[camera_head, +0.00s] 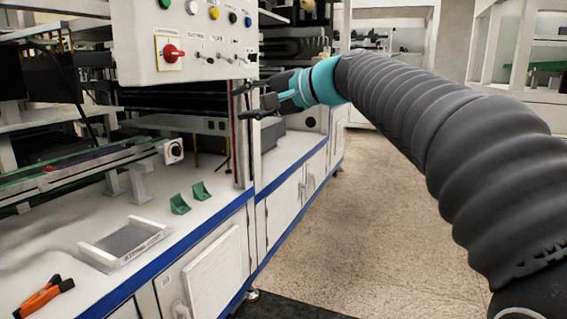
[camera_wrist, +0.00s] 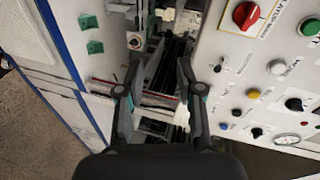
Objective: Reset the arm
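My gripper (camera_head: 240,102) is at the end of my dark, ribbed arm, which reaches in from the right in the head view. It is in the air in front of the workstation, below and to the right of the control panel (camera_head: 205,40). In the wrist view my gripper (camera_wrist: 158,68) has its two fingers spread apart, with nothing held between them. The control panel (camera_wrist: 262,75), with a red knob (camera_wrist: 246,14), fills the right side of that view.
A white bench (camera_head: 150,215) with a blue edge holds two green brackets (camera_head: 191,197), a grey tray (camera_head: 126,243) and an orange-and-black tool (camera_head: 44,296). The floor (camera_head: 360,230) is clear to the right of the bench. White shelving stands at the back.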

